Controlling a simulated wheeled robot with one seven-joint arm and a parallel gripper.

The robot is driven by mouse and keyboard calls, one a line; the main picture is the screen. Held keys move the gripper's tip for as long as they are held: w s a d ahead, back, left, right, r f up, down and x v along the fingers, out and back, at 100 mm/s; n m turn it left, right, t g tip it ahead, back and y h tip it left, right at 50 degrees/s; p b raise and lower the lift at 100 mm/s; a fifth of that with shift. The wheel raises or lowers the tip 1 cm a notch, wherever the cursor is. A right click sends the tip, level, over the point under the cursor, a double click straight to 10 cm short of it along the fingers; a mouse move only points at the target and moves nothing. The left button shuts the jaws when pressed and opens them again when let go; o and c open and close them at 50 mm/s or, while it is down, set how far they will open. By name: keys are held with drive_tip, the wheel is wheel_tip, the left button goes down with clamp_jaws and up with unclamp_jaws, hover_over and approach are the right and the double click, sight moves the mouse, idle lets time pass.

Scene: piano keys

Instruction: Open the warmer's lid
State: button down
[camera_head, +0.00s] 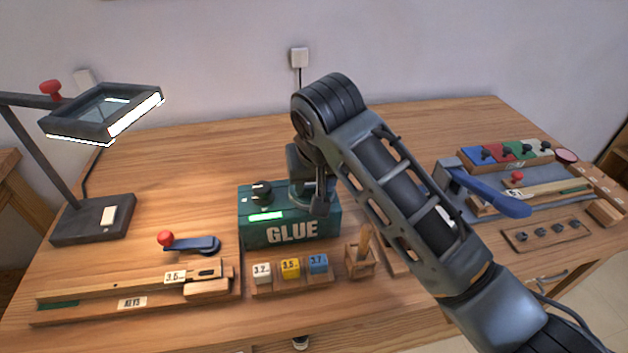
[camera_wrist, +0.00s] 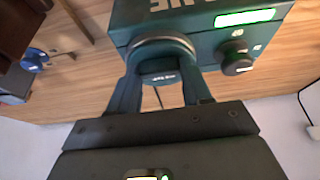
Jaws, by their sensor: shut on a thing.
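The glue warmer is a dark green box marked GLUE (camera_head: 290,231) at the middle of the bench; it also shows in the wrist view (camera_wrist: 204,20). It has a lit green display and a black dial (camera_head: 261,191). The lid's dark knob (camera_wrist: 160,78) stands in front of a round metal rim on the box top. My gripper (camera_wrist: 161,88) is shut on this knob, one finger on each side. In the head view my gripper (camera_head: 320,192) is over the right part of the warmer, and my arm hides most of the lid. The lid looks seated on the warmer.
Numbered blocks (camera_head: 290,268) and a small wooden holder (camera_head: 360,262) stand in front of the warmer. A lamp (camera_head: 100,115) and a red-knobbed lever (camera_head: 190,242) are at the left. A blue-handled tool (camera_head: 490,193) is at the right. The bench behind the warmer is clear.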

drive_tip(key=w+d+p, duration=0.2)
drive_tip(key=d, duration=0.5)
drive_tip(key=shift+d+p, duration=0.15)
drive_tip(key=shift+p, duration=0.2)
drive_tip(key=shift+c, duration=2.4)
unclamp_jaws()
drive_tip(key=v, duration=0.7)
drive_tip(key=shift+r, duration=0.35)
drive_tip(key=shift+s, duration=0.25)
